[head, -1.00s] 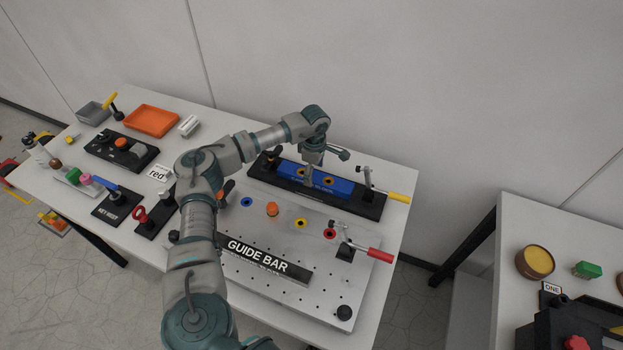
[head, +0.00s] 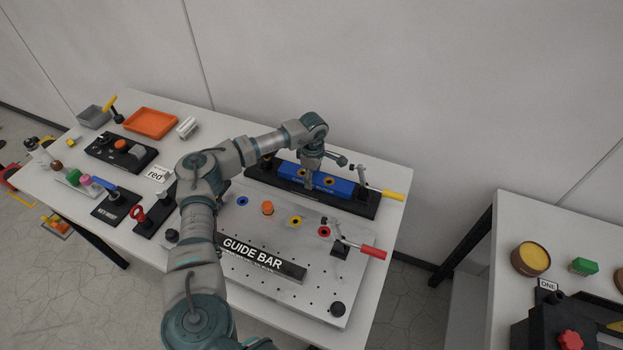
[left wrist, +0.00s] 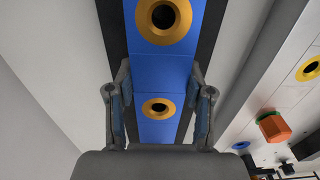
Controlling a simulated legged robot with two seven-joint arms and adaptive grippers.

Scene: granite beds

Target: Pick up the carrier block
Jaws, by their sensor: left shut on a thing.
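The carrier block is a long blue block (head: 342,186) with yellow-ringed holes. It lies in a black fixture (head: 364,206) at the back of the table. My left gripper (head: 308,184) reaches down over the block from above. In the left wrist view, its two fingers (left wrist: 160,68) stand on either side of the blue block (left wrist: 160,80), with one ringed hole between them and another beyond. The gripper is shut on the block, which still sits level in the fixture. The block's lower sides are hidden. My right gripper is not in view.
A toggle clamp with a yellow handle (head: 393,195) stands at the fixture's right end. In front is a grey perforated plate labelled GUIDE BAR (head: 318,290), with a red-handled clamp (head: 372,252) and an orange peg (head: 267,208). The wall is close behind.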

